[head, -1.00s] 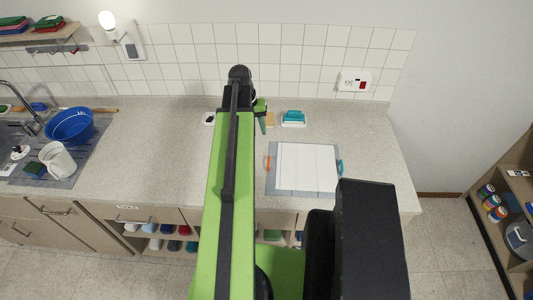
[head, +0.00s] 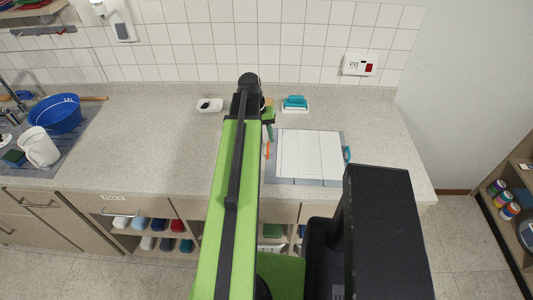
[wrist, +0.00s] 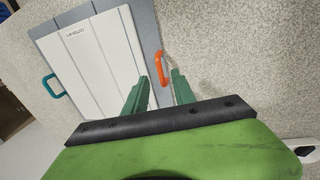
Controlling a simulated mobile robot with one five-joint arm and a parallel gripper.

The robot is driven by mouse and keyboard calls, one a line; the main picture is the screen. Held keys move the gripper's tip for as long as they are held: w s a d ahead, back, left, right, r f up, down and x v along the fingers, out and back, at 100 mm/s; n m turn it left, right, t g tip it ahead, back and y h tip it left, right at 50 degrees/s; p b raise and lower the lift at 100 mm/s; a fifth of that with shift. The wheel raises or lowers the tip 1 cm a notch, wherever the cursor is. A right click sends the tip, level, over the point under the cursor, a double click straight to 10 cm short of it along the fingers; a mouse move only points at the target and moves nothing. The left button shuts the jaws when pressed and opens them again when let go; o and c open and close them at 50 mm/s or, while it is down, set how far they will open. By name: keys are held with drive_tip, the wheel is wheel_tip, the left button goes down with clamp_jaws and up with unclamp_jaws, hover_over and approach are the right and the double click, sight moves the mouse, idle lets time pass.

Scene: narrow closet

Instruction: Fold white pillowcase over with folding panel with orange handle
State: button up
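The white pillowcase (head: 310,155) lies flat on a grey folding board (head: 295,182) on the counter. Lengthwise lines cross the white surface; in the wrist view the pillowcase (wrist: 95,62) has small dark lettering near one end. The orange handle (head: 268,150) is at the board's left edge, and a teal handle (head: 347,154) is at its right edge. My gripper (wrist: 158,82) is open and empty, with its green fingers apart. In the wrist view the orange handle (wrist: 160,68) shows just past and between the fingertips; contact cannot be told.
A teal-topped brush-like item (head: 295,104) sits behind the board, and a small white dish (head: 209,105) is left of my arm. A blue basin (head: 55,113) and white jug (head: 40,147) stand far left.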

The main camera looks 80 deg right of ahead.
sight(268, 147)
drive_tip(key=b+x, duration=0.2)
drive_tip(key=x, duration=0.1)
drive_tip(key=shift+f, duration=0.4)
drive_tip(key=shift+s, duration=0.1)
drive_tip(key=shift+r, duration=0.1)
drive_tip(key=shift+c, duration=0.3)
clamp_jaws()
idle(0.6)
